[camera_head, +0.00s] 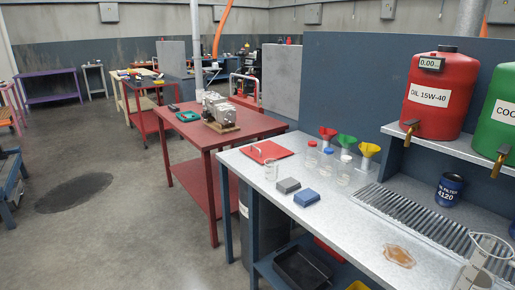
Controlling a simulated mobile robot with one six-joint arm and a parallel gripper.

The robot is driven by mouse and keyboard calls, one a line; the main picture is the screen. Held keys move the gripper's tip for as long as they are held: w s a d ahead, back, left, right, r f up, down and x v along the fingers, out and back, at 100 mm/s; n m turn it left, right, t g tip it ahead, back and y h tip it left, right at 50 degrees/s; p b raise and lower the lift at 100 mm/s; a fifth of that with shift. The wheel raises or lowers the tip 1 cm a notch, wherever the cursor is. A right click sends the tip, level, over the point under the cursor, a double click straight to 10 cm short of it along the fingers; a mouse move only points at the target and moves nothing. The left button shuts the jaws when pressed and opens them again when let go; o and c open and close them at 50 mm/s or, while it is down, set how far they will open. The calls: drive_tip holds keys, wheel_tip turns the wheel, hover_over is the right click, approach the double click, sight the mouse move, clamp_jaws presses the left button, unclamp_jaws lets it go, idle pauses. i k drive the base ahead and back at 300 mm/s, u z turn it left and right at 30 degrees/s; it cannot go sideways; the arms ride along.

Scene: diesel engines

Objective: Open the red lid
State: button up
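A clear bottle nearby has a small red cap (312,143), and another has a blue cap (328,151). My gripper and arm are not in view.
Grey (288,185) and blue (307,197) blocks lie nearer. Several coloured funnels (346,140) stand behind. A red oil tank (440,95) sits on a shelf. Floor (140,215) is open at left.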

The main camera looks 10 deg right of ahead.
sight(266, 147)
drive_tip(key=k, duration=0.55)
drive_tip(key=u, duration=0.45)
drive_tip(key=i, duration=0.8)
drive_tip(key=u, duration=0.75)
drive_tip(key=i, duration=1.85)
drive_tip(key=z, duration=0.2)
